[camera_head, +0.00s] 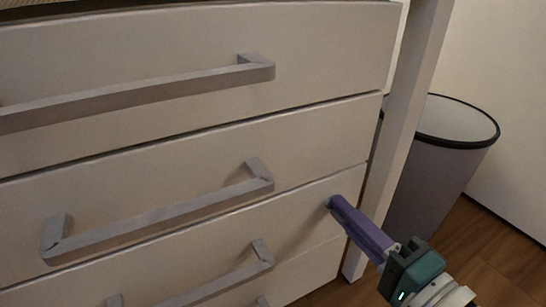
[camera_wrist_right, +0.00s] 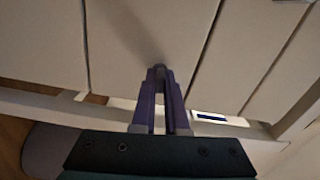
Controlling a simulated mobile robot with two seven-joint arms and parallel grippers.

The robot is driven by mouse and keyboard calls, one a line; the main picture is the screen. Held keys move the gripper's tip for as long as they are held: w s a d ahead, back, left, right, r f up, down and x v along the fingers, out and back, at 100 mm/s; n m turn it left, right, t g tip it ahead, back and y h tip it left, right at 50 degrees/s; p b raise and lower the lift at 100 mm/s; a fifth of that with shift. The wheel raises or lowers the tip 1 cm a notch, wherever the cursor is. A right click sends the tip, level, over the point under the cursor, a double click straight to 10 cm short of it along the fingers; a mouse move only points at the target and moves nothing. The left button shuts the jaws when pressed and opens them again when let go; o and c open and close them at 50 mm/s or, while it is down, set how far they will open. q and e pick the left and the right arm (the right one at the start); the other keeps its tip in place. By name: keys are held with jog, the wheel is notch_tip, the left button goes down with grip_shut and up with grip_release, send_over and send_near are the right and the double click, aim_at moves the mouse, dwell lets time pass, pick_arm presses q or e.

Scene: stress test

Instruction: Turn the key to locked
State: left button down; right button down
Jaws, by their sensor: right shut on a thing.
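My right gripper (camera_head: 332,204) has purple fingers and reaches in from the lower right to the front of a white drawer (camera_head: 312,208), near its right edge. In the right wrist view the fingers (camera_wrist_right: 160,72) are closed together against the drawer front. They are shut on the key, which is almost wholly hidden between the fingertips. How far the key is turned cannot be told. My left gripper is not in view.
Several drawers with long grey bar handles (camera_head: 150,92) fill the left and middle. A white cabinet post (camera_head: 405,110) stands just right of the drawers. A grey bin (camera_head: 425,185) with a dark rim stands behind it on the wooden floor (camera_head: 490,255).

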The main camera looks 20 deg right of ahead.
jog(key=shift+m, duration=0.6)
jog(key=c, duration=0.9)
grip_release()
jog(key=shift+c, duration=0.2)
jog(key=s+p, duration=0.3)
jog(key=s, duration=0.7)
jog(key=shift+d, duration=0.35)
jog(key=shift+r, duration=0.1)
